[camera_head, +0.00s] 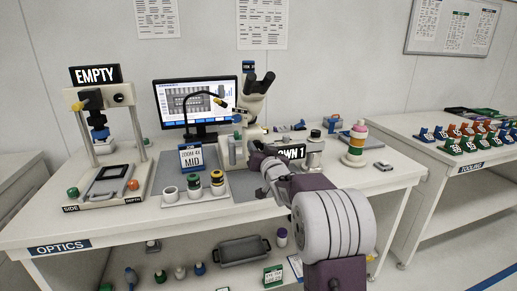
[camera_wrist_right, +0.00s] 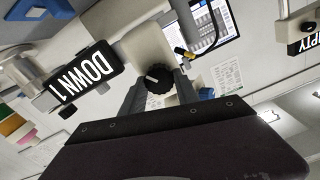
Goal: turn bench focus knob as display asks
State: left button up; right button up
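A microscope (camera_head: 243,118) stands on the optics bench. A black sign reading "DOWN 1" (camera_head: 291,152) is beside it, also seen upside down in the right wrist view (camera_wrist_right: 82,79). My right gripper (camera_head: 258,152) is at the microscope's lower right side. In the right wrist view, a black ribbed knob (camera_wrist_right: 158,80) with a white mark sits between the two fingertips, one on each side. I see no clear gap, but cannot tell whether the fingers press on it. The head view hides the knob behind my right gripper. My left gripper is out of view.
A blue-framed card reading "ZOOM 4X MID" (camera_head: 191,158) and a white tray (camera_head: 196,198) of small cylinders stand left of my right arm. A monitor (camera_head: 171,104) is behind. A stand signed "EMPTY" (camera_head: 96,75) is at left. Stacked coloured rings (camera_head: 357,143) are at right.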

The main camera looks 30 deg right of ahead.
grip_shut()
jog(key=shift+f, duration=0.1)
jog(key=n+b, duration=0.2)
jog(key=n, duration=0.1)
jog(key=shift+a+n+b, duration=0.15)
jog(key=shift+n+b, duration=0.95)
jog(key=shift+n, duration=0.8)
jog(key=o, duration=1)
grip_release()
jog(key=shift+o, duration=0.2)
